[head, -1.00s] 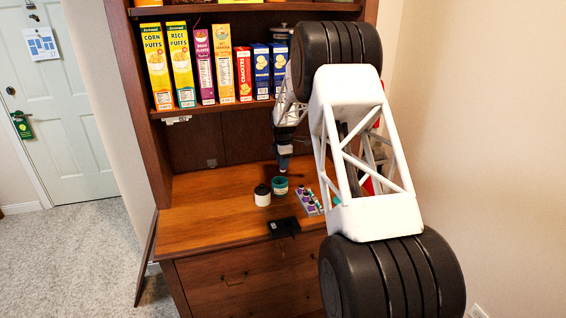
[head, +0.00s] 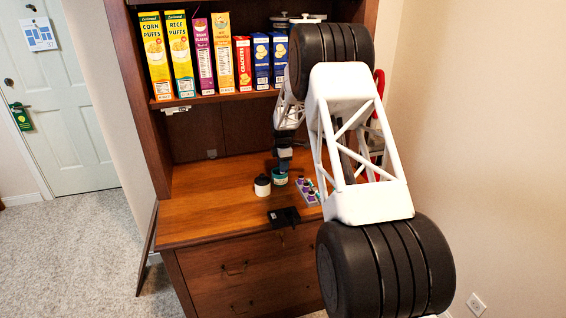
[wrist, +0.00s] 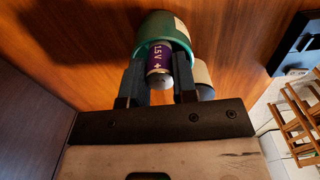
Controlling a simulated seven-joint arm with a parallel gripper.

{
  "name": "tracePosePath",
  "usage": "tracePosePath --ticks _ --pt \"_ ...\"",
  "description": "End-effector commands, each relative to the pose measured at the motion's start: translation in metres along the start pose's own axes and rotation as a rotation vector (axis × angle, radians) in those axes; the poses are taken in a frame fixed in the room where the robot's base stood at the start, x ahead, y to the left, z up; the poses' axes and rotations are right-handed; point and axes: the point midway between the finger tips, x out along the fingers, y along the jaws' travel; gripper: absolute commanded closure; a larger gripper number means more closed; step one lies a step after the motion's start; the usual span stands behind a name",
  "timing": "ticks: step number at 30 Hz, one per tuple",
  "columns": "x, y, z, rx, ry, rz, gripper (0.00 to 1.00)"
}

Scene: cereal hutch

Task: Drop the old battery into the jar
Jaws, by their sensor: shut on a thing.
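The old battery (wrist: 158,58) is a purple cylinder marked 1.5V, held between the two dark fingers of my gripper (wrist: 157,88) in the wrist view. The jar (wrist: 151,24) is green with a pale label, and its open mouth lies just beyond the battery. The battery's far end overlaps the mouth; I cannot tell how deep it sits. In the head view the jar (head: 280,178) stands on the wooden desktop, and my gripper (head: 283,166) is right above it, partly covering it. The battery is not distinct in that view.
A white pot with a black lid (head: 262,186) stands just left of the jar. A grey tray (head: 315,200) with several purple batteries lies to the right. A black device (head: 284,217) lies at the desk's front edge. Cereal boxes (head: 202,55) fill the shelf above. The left desktop is clear.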

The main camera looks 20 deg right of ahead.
Motion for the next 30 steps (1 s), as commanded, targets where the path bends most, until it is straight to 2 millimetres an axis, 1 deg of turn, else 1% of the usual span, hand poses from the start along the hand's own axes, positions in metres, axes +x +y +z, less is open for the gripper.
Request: tracePosePath --ticks 10,11,15,16,21,22,24,30 --pt "0.001 0.0001 0.0 0.0 0.0 0.0 0.97" --pt "0.001 0.0001 0.0 0.0 0.0 0.0 0.69" --pt "0.0009 0.0001 0.0 0.0 0.0 0.0 0.48" --pt "0.0009 0.0001 0.0 0.0 0.0 0.0 0.44" --pt "0.001 0.0001 0.0 0.0 0.0 0.0 0.44" --pt "0.0011 0.0 0.0 0.0 0.0 0.0 0.42" --pt "0.0011 0.0 0.0 0.0 0.0 0.0 0.32" --pt "0.001 0.0 0.0 0.0 0.0 0.0 0.31"
